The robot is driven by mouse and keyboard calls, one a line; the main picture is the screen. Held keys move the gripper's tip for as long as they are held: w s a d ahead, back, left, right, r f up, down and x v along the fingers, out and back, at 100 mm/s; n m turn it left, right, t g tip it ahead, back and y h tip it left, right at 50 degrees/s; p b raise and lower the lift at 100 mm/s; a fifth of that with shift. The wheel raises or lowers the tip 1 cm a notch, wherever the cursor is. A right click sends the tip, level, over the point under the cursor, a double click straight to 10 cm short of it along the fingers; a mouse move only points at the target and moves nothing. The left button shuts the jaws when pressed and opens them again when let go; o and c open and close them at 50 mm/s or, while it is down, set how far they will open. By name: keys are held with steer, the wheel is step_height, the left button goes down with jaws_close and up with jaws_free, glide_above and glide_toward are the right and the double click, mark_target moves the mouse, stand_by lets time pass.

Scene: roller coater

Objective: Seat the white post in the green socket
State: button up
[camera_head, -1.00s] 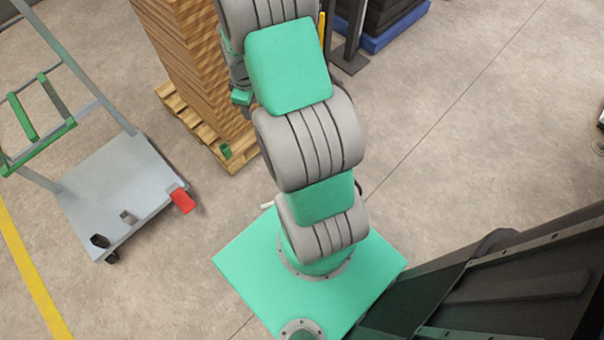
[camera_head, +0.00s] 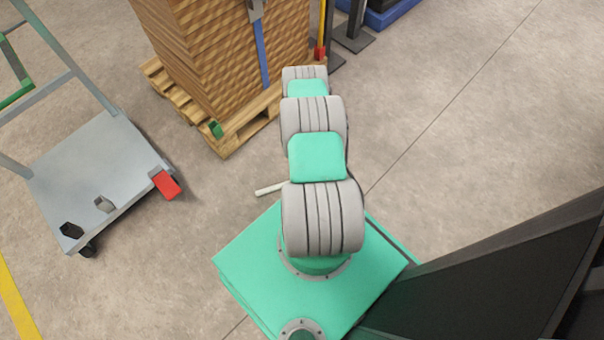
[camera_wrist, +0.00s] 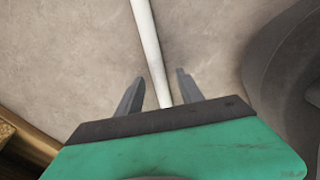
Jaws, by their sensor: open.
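The white post (camera_head: 272,188) shows in the head view as a short pale rod at floor level, left of my arm, which hides its right end. In the wrist view the white post (camera_wrist: 149,45) runs from the top edge down between the two fingers of my gripper (camera_wrist: 158,86). The fingers stand open, with a gap on each side of the post. I cannot tell how far the post is from the fingers in depth. My gripper is hidden behind my arm in the head view. A small green block, likely the green socket (camera_head: 216,129), is at the pallet's near left corner.
A wooden pallet (camera_head: 245,127) carries a tall brown stack. A grey cart (camera_head: 85,165) at left bears a red piece (camera_head: 166,185) at its corner and two small fittings. A dark panelled structure (camera_head: 470,285) stands at lower right. Floor right of my arm is open.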

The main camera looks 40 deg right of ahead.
steer(key=shift+f, duration=0.55)
steer(key=shift+r, duration=0.1)
steer(key=shift+c, duration=0.4)
jaws_close()
